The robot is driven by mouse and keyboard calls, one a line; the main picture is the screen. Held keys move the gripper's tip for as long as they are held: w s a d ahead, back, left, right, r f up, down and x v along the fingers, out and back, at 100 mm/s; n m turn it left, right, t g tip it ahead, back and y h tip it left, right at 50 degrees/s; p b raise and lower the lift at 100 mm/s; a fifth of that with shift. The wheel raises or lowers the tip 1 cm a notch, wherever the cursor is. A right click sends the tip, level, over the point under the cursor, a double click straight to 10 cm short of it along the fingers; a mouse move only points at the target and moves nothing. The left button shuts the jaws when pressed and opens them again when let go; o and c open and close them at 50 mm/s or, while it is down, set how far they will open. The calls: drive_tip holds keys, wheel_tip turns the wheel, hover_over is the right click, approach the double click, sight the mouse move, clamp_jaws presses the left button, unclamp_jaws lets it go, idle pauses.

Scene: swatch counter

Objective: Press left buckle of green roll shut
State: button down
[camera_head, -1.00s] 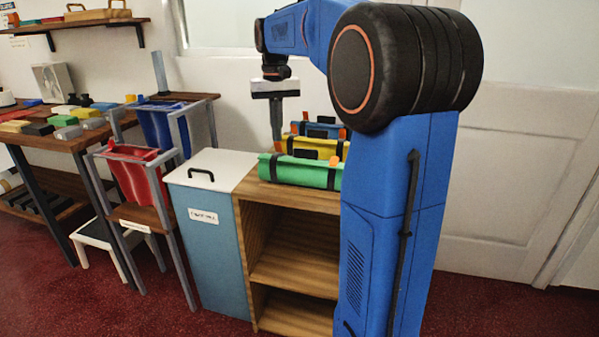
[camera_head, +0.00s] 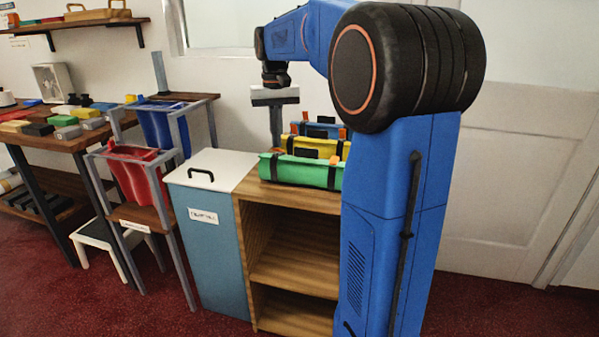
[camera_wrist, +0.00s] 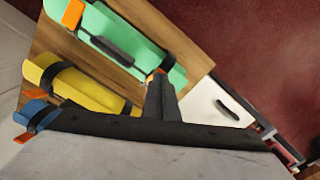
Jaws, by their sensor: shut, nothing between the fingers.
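The green roll (camera_head: 300,171) lies across the front of the wooden shelf's top, with dark straps near its ends. In the wrist view the green roll (camera_wrist: 128,42) has an orange buckle (camera_wrist: 72,14) at its far end. Its left buckle (camera_wrist: 153,76), also orange, is mostly hidden behind my fingertips. My gripper (camera_head: 276,146) points down over the left end of the green roll, its fingers shut and empty. In the wrist view my gripper (camera_wrist: 158,80) is at the left buckle. I cannot tell whether it touches, or whether the buckle is closed.
A yellow roll (camera_head: 318,147) and a blue roll (camera_head: 320,130) lie behind the green one on the wooden shelf (camera_head: 290,195). A bin with a white lid (camera_head: 222,163) stands left of it. A red sling rack (camera_head: 137,180) is further left.

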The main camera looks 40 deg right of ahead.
drive_tip(key=shift+s+a+f, duration=0.15)
drive_tip(key=shift+a+f, duration=0.05)
drive_tip(key=shift+f, duration=0.8)
drive_tip(key=shift+r, duration=4.05)
drive_tip(key=s+a+f+n+t, duration=0.1)
drive_tip(key=s+a+f, duration=0.35)
drive_tip(key=s, duration=0.35)
drive_tip(key=s+a+f+n+t, duration=0.1)
drive_tip(key=s+a+f, duration=0.2)
drive_tip(key=s+a, duration=0.4)
drive_tip(key=s+a+f+n+t, duration=0.2)
drive_tip(key=s+a+f, duration=0.1)
drive_tip(key=s+f, duration=1.1)
drive_tip(key=shift+s+a+f+t, duration=0.2)
drive_tip(key=shift+s+a+t, duration=0.15)
drive_tip(key=shift+s+t, duration=0.05)
